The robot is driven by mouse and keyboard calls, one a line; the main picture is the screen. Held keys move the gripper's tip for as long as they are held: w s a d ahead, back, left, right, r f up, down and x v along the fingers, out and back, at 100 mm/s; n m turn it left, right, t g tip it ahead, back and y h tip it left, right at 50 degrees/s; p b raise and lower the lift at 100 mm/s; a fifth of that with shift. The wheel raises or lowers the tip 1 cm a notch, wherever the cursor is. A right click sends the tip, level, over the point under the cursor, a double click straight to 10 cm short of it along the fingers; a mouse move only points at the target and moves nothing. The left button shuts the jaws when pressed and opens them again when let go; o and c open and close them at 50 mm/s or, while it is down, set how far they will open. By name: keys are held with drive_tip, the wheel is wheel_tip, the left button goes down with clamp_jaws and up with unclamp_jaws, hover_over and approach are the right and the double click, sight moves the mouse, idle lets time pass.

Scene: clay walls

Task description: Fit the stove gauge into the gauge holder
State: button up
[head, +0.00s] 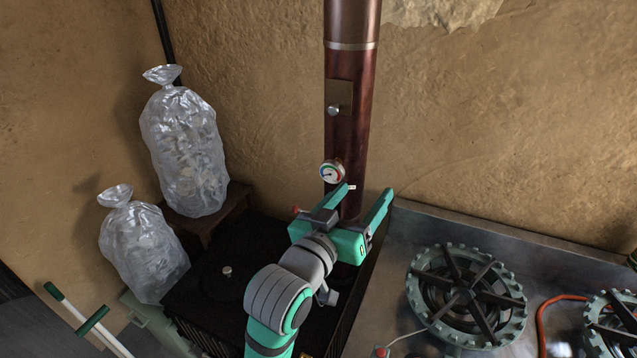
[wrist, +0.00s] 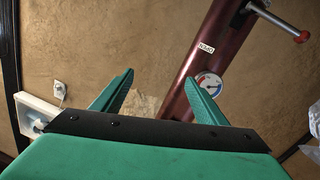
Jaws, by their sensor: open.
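The stove gauge (head: 332,172) is a small round dial with a coloured face, against the front of the dark red stovepipe (head: 345,130). It also shows in the wrist view (wrist: 207,82), partly behind the right finger. I cannot make out a separate gauge holder, or tell whether the gauge is seated in one. My gripper (head: 368,192) is open, with nothing seen between its fingers. In the head view it is just right of and below the gauge, in front of the pipe. The wrist view also shows my gripper (wrist: 160,77) with its fingers apart.
The black stove (head: 215,280) stands below the pipe. A red-tipped lever (wrist: 275,20) and a small label (wrist: 206,47) are near the gauge. Two clear filled bags (head: 185,150) stand left. A metal counter with a burner (head: 468,296) is right. The wall is close behind.

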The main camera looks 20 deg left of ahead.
sight(331, 173)
drive_tip(key=shift+s+a+r+m+g+y, duration=1.3)
drive_tip(key=shift+s+a+r+g+y, duration=0.6)
drive_tip(key=shift+a, duration=2.1)
drive_tip(key=x, duration=1)
drive_tip(key=shift+w+d+f, duration=0.1)
drive_tip(key=shift+w+f, duration=0.05)
drive_tip(key=shift+f, duration=0.05)
drive_tip(key=c, duration=1.2)
drive_tip(key=shift+s, duration=0.25)
